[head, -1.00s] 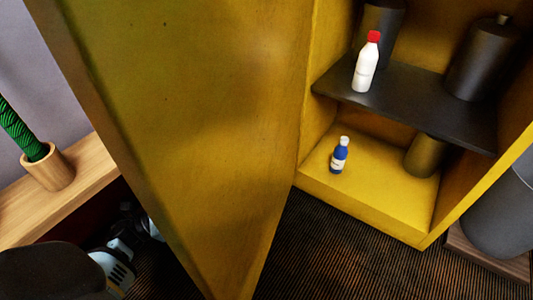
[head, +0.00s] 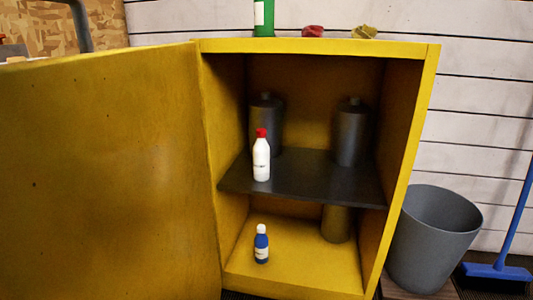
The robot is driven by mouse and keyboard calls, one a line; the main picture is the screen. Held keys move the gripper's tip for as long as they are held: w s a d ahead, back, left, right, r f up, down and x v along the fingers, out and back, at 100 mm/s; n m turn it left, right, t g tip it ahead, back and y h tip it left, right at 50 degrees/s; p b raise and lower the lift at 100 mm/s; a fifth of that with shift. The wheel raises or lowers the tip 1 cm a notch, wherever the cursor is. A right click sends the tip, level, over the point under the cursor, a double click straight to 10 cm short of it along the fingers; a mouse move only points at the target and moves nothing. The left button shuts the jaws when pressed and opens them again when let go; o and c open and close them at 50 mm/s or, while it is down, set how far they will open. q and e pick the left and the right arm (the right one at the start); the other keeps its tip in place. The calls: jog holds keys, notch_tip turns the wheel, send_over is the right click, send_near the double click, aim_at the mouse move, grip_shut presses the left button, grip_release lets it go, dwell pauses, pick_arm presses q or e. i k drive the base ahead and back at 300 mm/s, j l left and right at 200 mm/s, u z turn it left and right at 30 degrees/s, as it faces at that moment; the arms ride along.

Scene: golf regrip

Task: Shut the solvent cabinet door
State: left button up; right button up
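The yellow solvent cabinet (head: 432,110) stands in the middle of the head view with its front open. Its yellow door (head: 110,180) is hinged on the left side and swung wide open, filling the left of the picture. On the dark shelf (head: 310,182) stands a white bottle with a red cap (head: 261,160), near the front edge. A small blue bottle with a white cap (head: 261,246) stands on the cabinet floor. Neither of my grippers shows in the view.
Dark canisters (head: 351,135) stand at the back of the shelf, and another stands below. A grey bin (head: 432,240) is close to the cabinet's right side, with a blue broom (head: 497,271) beyond. A green container (head: 263,18) stands on top.

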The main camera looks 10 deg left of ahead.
aim_at(105, 192)
jog(key=k+l, duration=0.2)
jog(key=k, duration=0.25)
jog(key=k+l, duration=0.25)
jog(key=k, duration=0.2)
